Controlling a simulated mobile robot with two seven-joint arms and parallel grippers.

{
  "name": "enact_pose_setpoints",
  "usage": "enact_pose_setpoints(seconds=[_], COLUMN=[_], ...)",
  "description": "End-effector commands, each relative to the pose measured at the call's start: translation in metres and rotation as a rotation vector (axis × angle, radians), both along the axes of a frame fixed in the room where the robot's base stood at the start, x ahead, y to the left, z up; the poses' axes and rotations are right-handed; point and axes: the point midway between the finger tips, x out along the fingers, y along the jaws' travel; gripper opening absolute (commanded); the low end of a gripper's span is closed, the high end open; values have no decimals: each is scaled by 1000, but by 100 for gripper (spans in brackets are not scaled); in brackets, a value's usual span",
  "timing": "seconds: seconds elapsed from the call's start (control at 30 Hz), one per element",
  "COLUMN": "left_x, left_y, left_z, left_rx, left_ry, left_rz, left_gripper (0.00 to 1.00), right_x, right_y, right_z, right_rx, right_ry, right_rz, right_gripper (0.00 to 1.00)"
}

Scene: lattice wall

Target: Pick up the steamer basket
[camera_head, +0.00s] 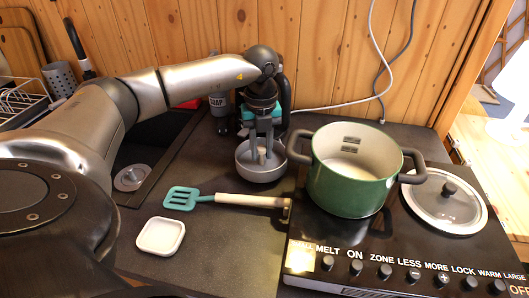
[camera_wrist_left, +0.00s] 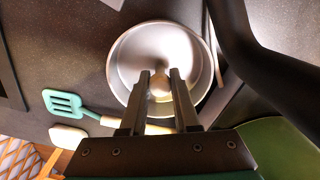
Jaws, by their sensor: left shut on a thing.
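The steamer basket (camera_head: 261,173) is a round, shallow grey metal bowl with a post in its middle. It is at the centre of the head view, left of the green pot. My left gripper (camera_head: 262,149) reaches down into it from above and is shut on its central post. In the left wrist view, the basket (camera_wrist_left: 128,50) appears as a pale round bowl, with the two fingertips (camera_wrist_left: 160,80) on either side of the post's knob. I cannot tell whether its base touches the counter. My right gripper is in neither view.
A green pot (camera_head: 350,190) stands on the black stove (camera_head: 400,238), beside a glass lid (camera_head: 446,205). A teal spatula (camera_head: 182,198) and a small white dish (camera_head: 160,236) lie on the counter in front. The sink (camera_head: 150,140) is left; a soap bottle (camera_head: 219,103) stands behind.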

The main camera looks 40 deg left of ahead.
Motion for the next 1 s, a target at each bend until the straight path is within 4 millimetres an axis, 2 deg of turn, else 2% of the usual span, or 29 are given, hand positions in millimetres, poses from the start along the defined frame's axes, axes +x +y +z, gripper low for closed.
enact_pose_setpoints(seconds=[0.27, 1.0], left_x=[2, -111], left_y=[-1, 73], left_z=[61, 56], left_rx=[-2, 5], left_ry=[-9, 1], left_rz=[-1, 3], left_gripper=[0, 0], right_x=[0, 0], right_y=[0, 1], right_z=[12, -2], right_rx=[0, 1], right_ry=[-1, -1], right_rz=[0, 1], right_gripper=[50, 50])
